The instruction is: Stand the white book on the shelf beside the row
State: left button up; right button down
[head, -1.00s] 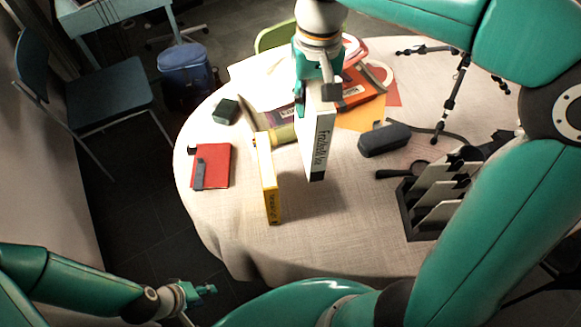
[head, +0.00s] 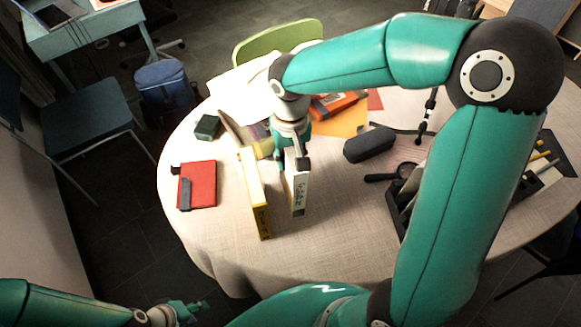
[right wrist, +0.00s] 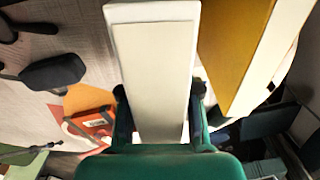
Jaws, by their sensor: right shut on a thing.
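The white book (head: 299,193) stands upright on edge, spine toward me, in the middle of the table. It is at or just above the cloth; I cannot tell if it touches. My right gripper (head: 291,158) is shut on its upper part. In the right wrist view the white book (right wrist: 152,75) lies between the fingers (right wrist: 160,105). A yellow book (head: 255,195) stands upright just left of it, with a narrow gap; it shows in the right wrist view (right wrist: 232,50). I see no clear shelf. My left gripper (head: 190,309) is low at the left, away from the table; its opening is unclear.
A red notebook (head: 197,185) with a dark object lies left of the yellow book. A dark case (head: 370,144) and a magnifying glass (head: 405,171) lie to the right. A dark organiser (head: 395,208) is partly hidden by my right arm. The table's front is clear.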

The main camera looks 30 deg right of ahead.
jog(key=shift+f, duration=2.3)
jog(key=shift+f, duration=0.15)
jog(key=c, duration=0.8)
grip_release()
